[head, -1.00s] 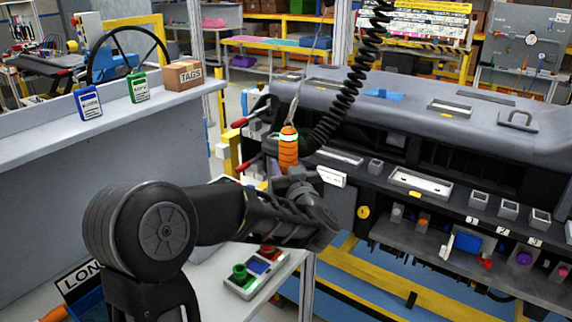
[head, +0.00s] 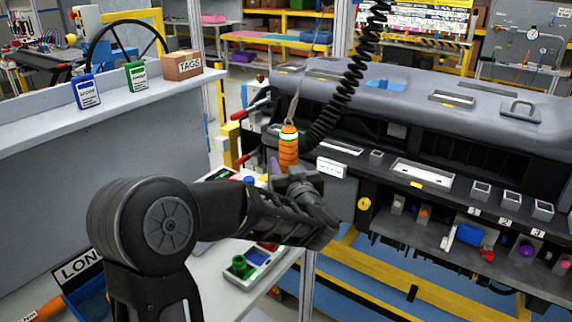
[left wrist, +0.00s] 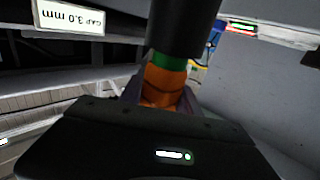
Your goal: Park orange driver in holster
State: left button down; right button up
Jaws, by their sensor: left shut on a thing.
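The orange driver (head: 288,156) is upright in the head view, with a pale and green band near its top and a thin cord above it. My left gripper (head: 291,180) is shut on its lower part, in front of the dashboard's left end. In the left wrist view, the driver's orange body (left wrist: 163,84) sits between my fingers below a green ring, with a dark cylinder (left wrist: 184,25) above. I cannot tell whether that cylinder is part of the driver. I cannot make out the holster for certain. My right gripper is not in view.
The grey dashboard module (head: 440,105) fills the right side, and a black coiled cable (head: 350,85) hangs close to the driver. A white gap label (head: 332,168) is just right of it. A box with a green knob (head: 240,265) sits on the table below my arm.

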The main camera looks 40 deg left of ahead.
pick_arm(q)
jog(key=shift+f, duration=0.1)
dwell(0.7)
jog(key=c, duration=0.8)
grip_release()
jog(key=shift+f, duration=0.1)
jog(key=v, duration=0.7)
jog(key=shift+s+d+b, duration=0.25)
jog(key=shift+b, duration=0.2)
